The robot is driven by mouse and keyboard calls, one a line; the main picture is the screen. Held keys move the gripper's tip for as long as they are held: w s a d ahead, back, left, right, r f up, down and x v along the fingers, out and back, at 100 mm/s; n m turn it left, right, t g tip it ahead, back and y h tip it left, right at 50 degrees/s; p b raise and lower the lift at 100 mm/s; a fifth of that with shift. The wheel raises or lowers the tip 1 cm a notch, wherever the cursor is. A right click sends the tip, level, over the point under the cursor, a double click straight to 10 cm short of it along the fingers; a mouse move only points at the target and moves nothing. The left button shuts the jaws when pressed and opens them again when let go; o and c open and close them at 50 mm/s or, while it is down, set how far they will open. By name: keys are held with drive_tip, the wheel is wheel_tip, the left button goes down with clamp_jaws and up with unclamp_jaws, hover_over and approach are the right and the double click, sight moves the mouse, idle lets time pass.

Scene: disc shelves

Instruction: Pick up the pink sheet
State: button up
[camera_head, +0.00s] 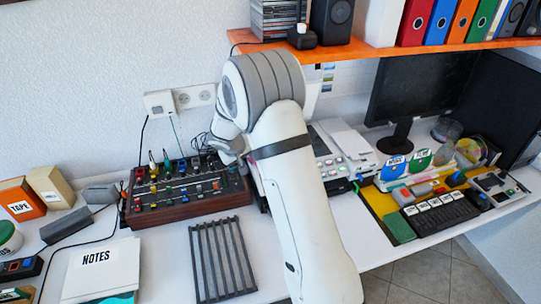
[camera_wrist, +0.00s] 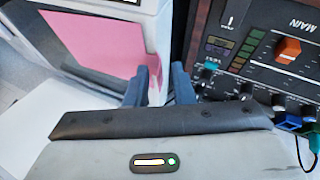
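The pink sheet (camera_wrist: 100,42) shows in the upper left of the wrist view, against a dark panel in a white-framed machine (camera_wrist: 158,12). My gripper (camera_wrist: 160,84) is open, with two dark fingers apart. Its left finger overlaps the sheet's lower right edge in the picture. I see nothing held between the fingers, and cannot tell whether the left one touches the sheet. In the head view I cannot make out the pink sheet, and my arm hides part of the machine area.
A mixer with knobs (camera_head: 175,192) stands left of my arm; it also shows in the wrist view (camera_wrist: 265,65). A slatted dark rack (camera_head: 222,260) and a notes box (camera_head: 100,270) lie in front. An orange shelf (camera_head: 370,48) runs above. A monitor (camera_head: 420,85) stands right.

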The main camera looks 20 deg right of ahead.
clamp_jaws()
drive_tip(key=shift+r, duration=0.1)
idle(0.3)
